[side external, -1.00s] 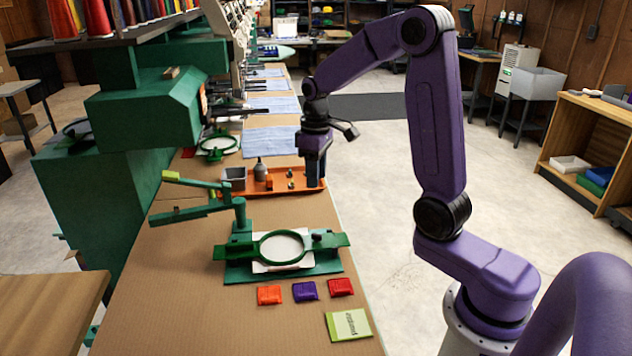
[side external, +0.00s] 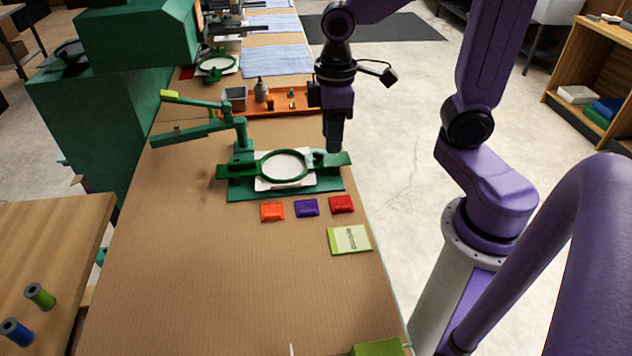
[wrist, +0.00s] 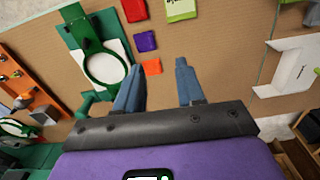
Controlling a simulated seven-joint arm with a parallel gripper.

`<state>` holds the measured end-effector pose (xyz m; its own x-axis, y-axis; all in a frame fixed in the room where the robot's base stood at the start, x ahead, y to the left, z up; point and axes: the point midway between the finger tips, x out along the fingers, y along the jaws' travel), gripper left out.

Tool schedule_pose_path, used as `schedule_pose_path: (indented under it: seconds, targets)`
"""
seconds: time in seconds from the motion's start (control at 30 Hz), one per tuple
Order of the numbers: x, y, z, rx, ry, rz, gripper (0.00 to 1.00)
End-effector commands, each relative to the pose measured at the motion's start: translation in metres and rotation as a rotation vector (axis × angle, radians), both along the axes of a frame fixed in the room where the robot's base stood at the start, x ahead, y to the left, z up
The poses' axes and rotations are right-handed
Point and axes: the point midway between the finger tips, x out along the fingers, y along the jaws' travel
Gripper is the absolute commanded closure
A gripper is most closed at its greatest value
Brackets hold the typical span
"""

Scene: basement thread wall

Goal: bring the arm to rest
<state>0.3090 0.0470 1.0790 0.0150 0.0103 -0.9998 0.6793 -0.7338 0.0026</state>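My gripper (side external: 336,143) hangs pointing down near the right end of the green hoop fixture (side external: 235,189) in the side view. The height of its tips above the bench is hard to tell. In the wrist view my gripper (wrist: 158,78) has its two fingers well apart, with nothing between them. The fixture's round hoop (wrist: 84,68) holds white cloth and lies left of the fingers there. An orange packet (wrist: 152,67) shows in the gap, beyond the fingers and apart from them.
Purple (side external: 307,207) and red packets (side external: 342,203) and a green-and-white card (side external: 349,240) lie in front of the fixture. An orange tray (side external: 285,112) with small items is behind. A green swing arm (side external: 190,130) stands left. The front bench is mostly bare.

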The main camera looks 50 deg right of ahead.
Motion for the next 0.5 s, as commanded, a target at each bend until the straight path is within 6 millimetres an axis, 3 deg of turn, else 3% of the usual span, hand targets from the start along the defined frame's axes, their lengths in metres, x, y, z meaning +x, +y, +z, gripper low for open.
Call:
schedule_pose_path:
  seconds: [0.2, 0.5]
  targets:
    - [-0.050, 0.011, -0.001, 0.004, -0.003, 0.124, 0.62]
    - [-0.115, 0.011, -0.005, 0.010, -0.005, 0.279, 0.62]
